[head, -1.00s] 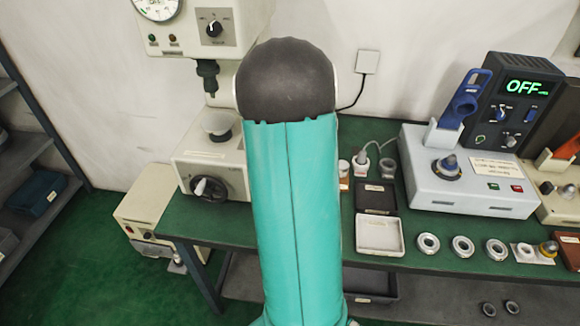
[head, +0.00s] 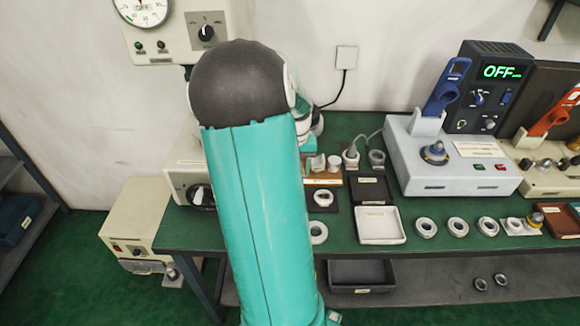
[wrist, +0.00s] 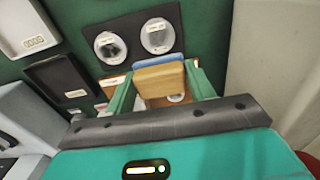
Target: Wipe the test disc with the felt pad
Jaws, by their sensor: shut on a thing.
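My gripper (wrist: 160,88) is shut on a tan block with a blue-grey layer along its far edge, which looks like the felt pad (wrist: 160,80). Two pale round discs lie on a dark plate (wrist: 136,58) beyond the pad in the wrist view: a left disc (wrist: 110,47) and a right disc (wrist: 157,35). Both carry small labels that I cannot read, so I cannot tell which is the test disc. The pad appears apart from both. In the head view, one disc (head: 323,199) shows beside my arm, which hides the fingers and pad.
A black tray (head: 370,191) and a white tray (head: 380,226) stand right of the discs. Several metal rings (head: 426,228) lie along the bench's front. A grey machine (head: 450,175) with a blue handle stands behind them; its display reads OFF. A wooden holder (head: 322,180) stands behind the discs.

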